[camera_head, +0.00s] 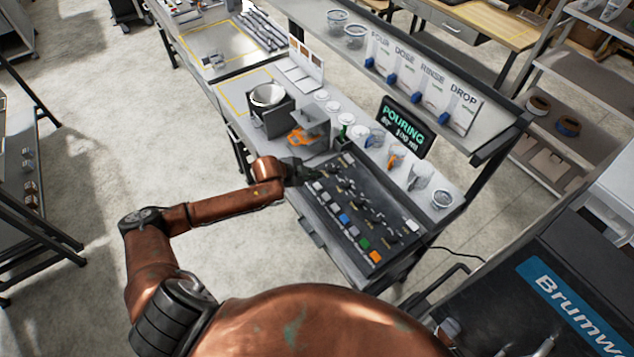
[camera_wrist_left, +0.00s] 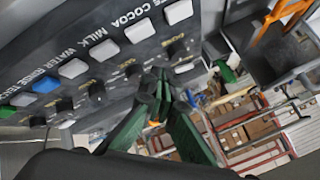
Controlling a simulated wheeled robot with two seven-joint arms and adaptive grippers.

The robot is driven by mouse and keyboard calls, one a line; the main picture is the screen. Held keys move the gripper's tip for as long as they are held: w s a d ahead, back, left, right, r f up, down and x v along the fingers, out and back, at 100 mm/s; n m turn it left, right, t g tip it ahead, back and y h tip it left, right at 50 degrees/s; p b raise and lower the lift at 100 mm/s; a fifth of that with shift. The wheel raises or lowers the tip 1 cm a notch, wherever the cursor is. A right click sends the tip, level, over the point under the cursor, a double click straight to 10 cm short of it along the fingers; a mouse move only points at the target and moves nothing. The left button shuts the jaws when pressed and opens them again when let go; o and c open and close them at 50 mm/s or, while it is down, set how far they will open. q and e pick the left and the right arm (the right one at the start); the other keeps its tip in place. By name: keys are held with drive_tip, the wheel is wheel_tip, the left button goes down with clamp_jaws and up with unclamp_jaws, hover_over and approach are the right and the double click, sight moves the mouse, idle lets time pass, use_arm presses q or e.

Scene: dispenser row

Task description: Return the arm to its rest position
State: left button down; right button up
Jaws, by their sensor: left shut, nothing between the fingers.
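My left arm (camera_head: 232,202) is copper-coloured and reaches in from the left toward the bench. My left gripper (camera_head: 303,172) is dark, at the upper left corner of the black control panel (camera_head: 318,222). In the left wrist view the green fingers (camera_wrist_left: 160,85) are together and empty. They are beside the panel (camera_wrist_left: 55,40), near its knobs and the end of its row of buttons. I cannot tell whether they touch the panel. My right gripper is not in view.
A POURING display (camera_head: 403,127) rises behind the panel. A black Brumw-labelled machine (camera_head: 560,290) is at lower right.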

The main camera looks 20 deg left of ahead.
use_arm(q)
drive_tip(key=shift+r+p, duration=0.3)
drive_tip(key=shift+r, duration=0.35)
drive_tip(key=shift+f, duration=0.1)
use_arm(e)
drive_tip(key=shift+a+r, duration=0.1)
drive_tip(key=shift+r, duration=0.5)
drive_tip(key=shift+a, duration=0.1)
